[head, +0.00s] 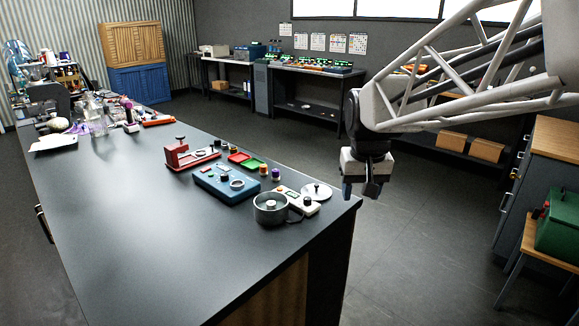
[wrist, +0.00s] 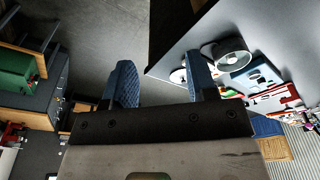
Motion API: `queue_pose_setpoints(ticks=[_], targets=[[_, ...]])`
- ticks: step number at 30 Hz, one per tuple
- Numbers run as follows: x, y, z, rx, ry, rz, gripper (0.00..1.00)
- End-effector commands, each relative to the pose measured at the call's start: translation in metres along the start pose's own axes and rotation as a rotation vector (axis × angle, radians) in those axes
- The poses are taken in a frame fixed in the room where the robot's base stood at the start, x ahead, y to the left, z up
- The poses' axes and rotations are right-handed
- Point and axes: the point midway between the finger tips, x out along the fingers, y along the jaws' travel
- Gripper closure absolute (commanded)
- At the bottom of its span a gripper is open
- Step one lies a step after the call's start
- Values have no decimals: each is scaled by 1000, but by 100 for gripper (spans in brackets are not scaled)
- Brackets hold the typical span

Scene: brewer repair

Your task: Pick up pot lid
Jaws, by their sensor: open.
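The pot lid (head: 316,191), a pale round disc with a small knob, lies near the right corner of the dark workbench. In the wrist view the lid (wrist: 178,76) is partly hidden behind one finger. A grey metal pot (head: 270,209) stands to its left, close to the bench edge, and also shows in the wrist view (wrist: 229,54). My gripper (head: 359,189) is open and empty, to the right of the lid and apart from it, by the bench corner. Its two blue textured fingers (wrist: 163,82) show spread apart in the wrist view.
A white device (head: 297,201) sits between pot and lid. A blue box (head: 226,184), a red press (head: 188,154) and small coloured parts stand behind. The near and left bench top (head: 140,220) is clear. A green case (head: 560,222) rests on a stool at right.

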Motion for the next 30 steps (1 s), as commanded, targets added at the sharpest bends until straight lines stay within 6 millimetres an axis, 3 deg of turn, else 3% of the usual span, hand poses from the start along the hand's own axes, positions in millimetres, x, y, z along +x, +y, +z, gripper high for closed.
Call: queue_pose_setpoints(ticks=[17, 30], targets=[[41, -10, -147, -4, -52, -2, 48], [98, -20, -250, -7, -92, -3, 48]])
